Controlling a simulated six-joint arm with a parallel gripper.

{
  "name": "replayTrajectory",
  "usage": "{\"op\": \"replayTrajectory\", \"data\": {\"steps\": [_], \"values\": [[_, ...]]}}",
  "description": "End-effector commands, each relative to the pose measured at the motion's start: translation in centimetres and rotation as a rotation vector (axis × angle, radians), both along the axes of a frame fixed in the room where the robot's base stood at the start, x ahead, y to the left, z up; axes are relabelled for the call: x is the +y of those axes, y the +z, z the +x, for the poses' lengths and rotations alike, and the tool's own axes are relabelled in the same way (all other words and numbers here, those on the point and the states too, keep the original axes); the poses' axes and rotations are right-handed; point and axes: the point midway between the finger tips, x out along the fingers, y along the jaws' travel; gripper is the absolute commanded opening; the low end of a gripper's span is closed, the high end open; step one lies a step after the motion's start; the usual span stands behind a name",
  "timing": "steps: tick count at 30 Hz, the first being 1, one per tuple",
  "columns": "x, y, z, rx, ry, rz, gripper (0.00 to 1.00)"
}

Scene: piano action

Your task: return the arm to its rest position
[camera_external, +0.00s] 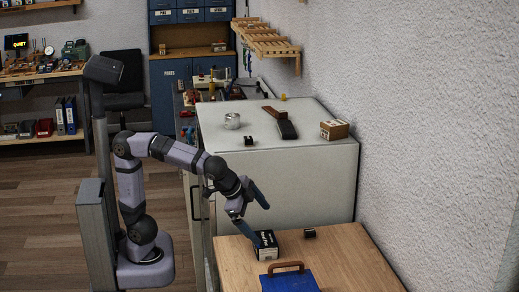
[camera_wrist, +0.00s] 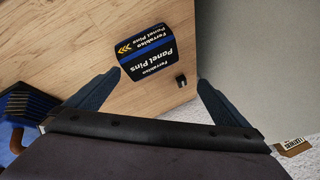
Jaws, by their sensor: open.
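My gripper (camera_external: 258,218) is at the end of my bent arm, pointing down over the back left part of the wooden table. In the wrist view my gripper (camera_wrist: 160,80) has its two blue-grey fingers spread wide apart, with nothing held between them. A dark box labelled Panel Pins (camera_external: 265,246) stands on the table close to the fingertips. It also shows in the wrist view (camera_wrist: 155,45), beyond the fingers. I cannot tell whether a finger touches it.
A small black piece (camera_external: 309,233) lies right of the box. A blue case with a brown handle (camera_external: 288,280) is at the table's front. A pale cabinet (camera_external: 280,180) stands behind, bearing a brown box (camera_external: 334,129) and other items. A textured wall bounds the right.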

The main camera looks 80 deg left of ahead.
Motion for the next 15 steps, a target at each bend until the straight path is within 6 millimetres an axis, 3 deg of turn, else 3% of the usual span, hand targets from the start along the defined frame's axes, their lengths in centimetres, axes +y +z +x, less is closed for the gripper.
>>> {"op": "replayTrajectory", "data": {"steps": [1, 15], "values": [[0.8, 1.6, -0.4, 0.031, 0.020, -0.005, 1.00], [5.9, 4.2, -6.0, 0.278, 0.200, -0.124, 1.00]]}}
